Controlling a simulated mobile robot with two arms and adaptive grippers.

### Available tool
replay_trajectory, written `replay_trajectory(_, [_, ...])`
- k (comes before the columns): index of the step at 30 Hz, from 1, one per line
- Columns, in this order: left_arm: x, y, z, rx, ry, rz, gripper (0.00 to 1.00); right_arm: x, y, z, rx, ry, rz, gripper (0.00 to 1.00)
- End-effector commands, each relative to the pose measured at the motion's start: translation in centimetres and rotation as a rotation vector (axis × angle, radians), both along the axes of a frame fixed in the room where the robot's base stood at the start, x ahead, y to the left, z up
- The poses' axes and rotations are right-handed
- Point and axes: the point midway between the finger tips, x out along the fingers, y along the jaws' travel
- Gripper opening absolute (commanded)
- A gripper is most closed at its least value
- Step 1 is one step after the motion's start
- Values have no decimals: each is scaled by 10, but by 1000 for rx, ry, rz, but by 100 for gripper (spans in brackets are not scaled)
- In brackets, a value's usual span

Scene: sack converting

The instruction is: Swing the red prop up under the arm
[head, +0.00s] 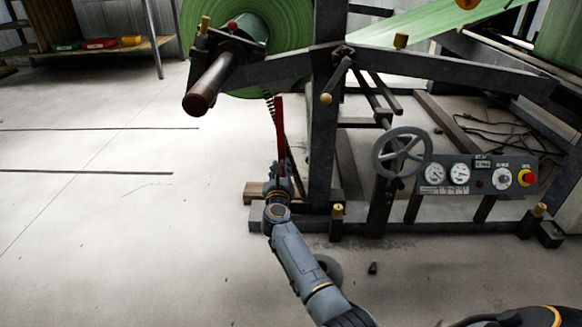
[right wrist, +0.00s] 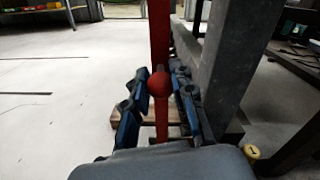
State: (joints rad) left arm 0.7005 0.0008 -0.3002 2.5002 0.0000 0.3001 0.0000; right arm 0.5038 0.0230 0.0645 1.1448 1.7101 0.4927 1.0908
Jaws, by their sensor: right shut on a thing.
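The red prop (head: 280,128) stands nearly upright, its upper end close below the grey arm (head: 277,70) that carries the green roll. I cannot tell whether prop and arm touch. My right gripper (head: 280,172) is at the lower part of the prop, beside the grey upright post. In the right wrist view my right gripper (right wrist: 160,98) is shut on the red prop (right wrist: 159,35), its blue-and-black fingers on both sides of the red ball knob (right wrist: 157,84). The prop's foot is partly hidden by the gripper. My left gripper is out of view.
A wooden block (head: 254,190) lies by the frame's base. A handwheel (head: 401,152) and a control panel (head: 478,175) with a red button stand to the right. A dark roll shaft end (head: 205,90) juts forward. The floor at left is clear.

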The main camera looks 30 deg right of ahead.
Motion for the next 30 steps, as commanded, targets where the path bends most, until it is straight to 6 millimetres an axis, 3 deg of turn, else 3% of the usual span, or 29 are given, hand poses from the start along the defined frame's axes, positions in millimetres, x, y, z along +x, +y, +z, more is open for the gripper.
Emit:
replay_trajectory(7, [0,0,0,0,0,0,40,2,5,1,-4,0,12,0])
replay_trajectory(8, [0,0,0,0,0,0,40,2,5,1,-4,0,12,30])
replay_trajectory(11, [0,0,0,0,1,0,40,2,5,1,-3,-1,11,48])
replay_trajectory(22, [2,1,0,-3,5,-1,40,1,3,4,0,-2,7,48])
replay_trajectory(30, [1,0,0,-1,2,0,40,2,4,38,2,-6,8,48])
